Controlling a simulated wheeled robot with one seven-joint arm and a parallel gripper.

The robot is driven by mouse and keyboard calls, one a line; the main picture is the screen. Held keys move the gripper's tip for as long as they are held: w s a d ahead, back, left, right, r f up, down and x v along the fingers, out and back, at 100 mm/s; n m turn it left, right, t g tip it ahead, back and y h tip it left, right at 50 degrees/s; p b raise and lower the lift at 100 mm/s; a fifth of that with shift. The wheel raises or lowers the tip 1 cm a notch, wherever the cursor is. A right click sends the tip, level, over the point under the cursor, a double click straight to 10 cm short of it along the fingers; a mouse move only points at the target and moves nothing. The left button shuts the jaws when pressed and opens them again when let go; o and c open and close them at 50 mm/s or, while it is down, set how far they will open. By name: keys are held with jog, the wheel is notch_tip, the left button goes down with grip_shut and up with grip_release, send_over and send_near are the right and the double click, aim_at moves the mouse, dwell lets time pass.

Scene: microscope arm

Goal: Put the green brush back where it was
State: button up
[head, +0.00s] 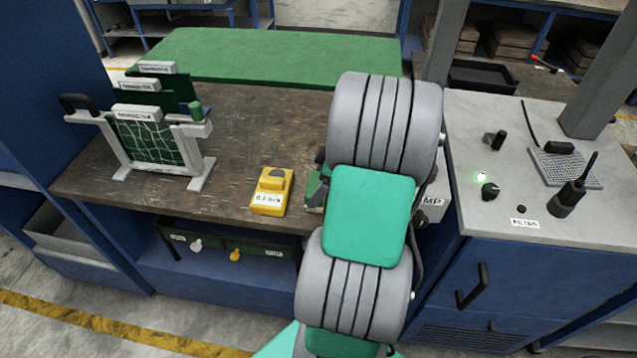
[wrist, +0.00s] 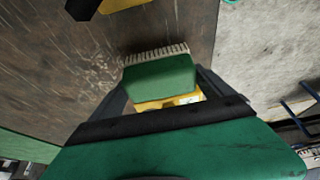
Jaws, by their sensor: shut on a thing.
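The green brush (wrist: 160,80), with a green body and a row of pale bristles, shows in the wrist view between my two jaws. My gripper (wrist: 162,90) is shut on it, over the brown bench top (wrist: 70,60). In the head view my arm hides most of the gripper, and only a small green and dark part shows left of the arm. A yellow block (head: 272,190) with a white label stands on the bench just left of it. A yellow labelled surface (wrist: 168,101) shows past the brush. I cannot tell whether the brush touches the bench.
A white rack (head: 195,165) with green boards stands at the bench's left. A green mat (head: 270,54) lies at the back. A grey cabinet top (head: 510,150) with knobs is at the right. Bare wood lies between the rack and the yellow block.

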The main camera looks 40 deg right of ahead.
jog(key=shift+f, duration=0.4)
jog(key=o, duration=0.9)
jog(key=shift+r, duration=0.1)
jog(key=v, duration=1.2)
jog(key=w+a+r+m+h, duration=0.1)
jog(key=w+a, duration=0.2)
jog(key=a, duration=0.5)
jog(key=w+a+r+m, duration=0.1)
jog(key=w+a+m, duration=0.1)
jog(key=a, duration=0.6)
jog(key=s+a+m, duration=0.1)
jog(key=s+a, duration=0.1)
jog(key=a, duration=0.3)
jog(key=s+a+f+m+h, duration=0.1)
jog(key=s+a+m, duration=0.1)
jog(key=a, duration=0.2)
jog(key=s+a+f+m, duration=0.1)
jog(key=s+a, duration=0.1)
jog(key=a, duration=0.3)
jog(key=shift+s+a+f+h+b, duration=0.1)
jog(key=shift+s+a+h+b, duration=0.1)
jog(key=shift+a+h+b, duration=0.15)
